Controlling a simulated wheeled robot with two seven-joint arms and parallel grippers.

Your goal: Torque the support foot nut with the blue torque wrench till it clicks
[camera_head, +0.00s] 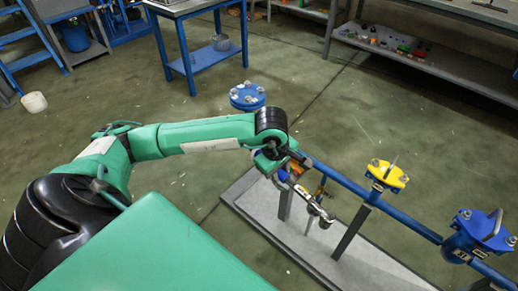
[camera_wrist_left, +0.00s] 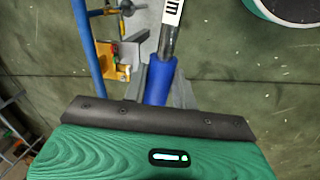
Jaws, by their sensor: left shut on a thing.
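My left gripper (camera_head: 280,171) is low beside the blue pipe run, near its left end. It is shut on the blue handle of the torque wrench (camera_wrist_left: 160,80), whose silver shaft with dark scale marks runs up out of the wrist view. In the head view the wrench (camera_head: 310,201) slants down to the right, its metal head near a support post (camera_head: 351,232). Whether the head sits on a nut is too small to tell. The support foot nut cannot be made out. My right gripper is not in view.
The blue pipe (camera_head: 340,180) carries a yellow flange (camera_head: 388,174) and a blue flanged fitting (camera_head: 478,232) over a grey base plate (camera_head: 375,272). A blue table (camera_head: 205,60) and shelves (camera_head: 430,55) stand farther back, with open floor between.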

